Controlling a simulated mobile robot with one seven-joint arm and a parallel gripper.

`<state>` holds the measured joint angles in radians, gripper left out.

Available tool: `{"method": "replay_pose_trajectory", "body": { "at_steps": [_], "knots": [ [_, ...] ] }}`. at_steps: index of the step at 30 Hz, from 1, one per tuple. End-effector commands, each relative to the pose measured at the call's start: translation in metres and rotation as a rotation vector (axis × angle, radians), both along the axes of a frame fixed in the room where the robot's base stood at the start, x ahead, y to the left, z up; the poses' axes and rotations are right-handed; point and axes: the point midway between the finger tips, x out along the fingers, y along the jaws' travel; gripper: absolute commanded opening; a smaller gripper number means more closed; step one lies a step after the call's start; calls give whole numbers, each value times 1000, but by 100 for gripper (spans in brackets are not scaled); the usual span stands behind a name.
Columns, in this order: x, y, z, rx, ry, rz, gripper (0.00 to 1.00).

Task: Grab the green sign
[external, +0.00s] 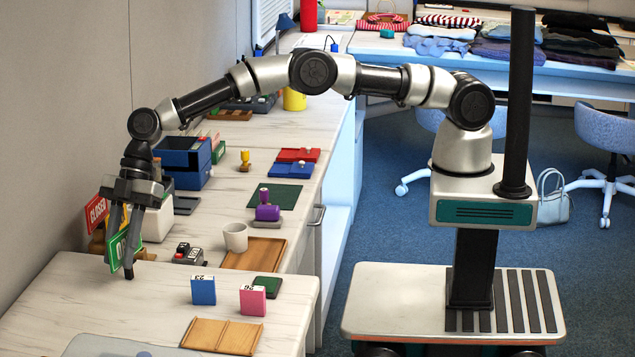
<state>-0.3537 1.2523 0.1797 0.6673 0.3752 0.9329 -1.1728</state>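A green sign (117,254) with white lettering shows at the left, near the wall end of the counter. It is tilted, and my gripper's fingers partly cover it. My gripper (121,258) points down at the sign, with one finger at its left and the other across its right part. A gap shows between the fingers, with the green face in it. I cannot tell whether the fingers press on the sign. A red sign (96,213) marked CLOSED stands just left of and behind the gripper.
A yellowish stand or sign part shows behind the green sign. A black-and-red device (188,254), a white cup (235,237) and a wooden tray (240,262) lie to the right. Blue (203,290) and pink (252,300) numbered blocks stand in front. The left front counter is clear.

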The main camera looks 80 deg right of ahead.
Motion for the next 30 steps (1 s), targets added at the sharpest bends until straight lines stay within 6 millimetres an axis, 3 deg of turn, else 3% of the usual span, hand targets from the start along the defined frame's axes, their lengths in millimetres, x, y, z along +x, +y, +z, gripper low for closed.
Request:
{"method": "replay_pose_trajectory", "body": {
  "at_steps": [3,9,20,30],
  "knots": [
    [0,0,0,0,0,0,27],
    [0,-1,0,0,1,-1,0],
    [0,0,5,1,-1,-1,0],
    [1,0,66,2,-3,0,0]
  ]
}}
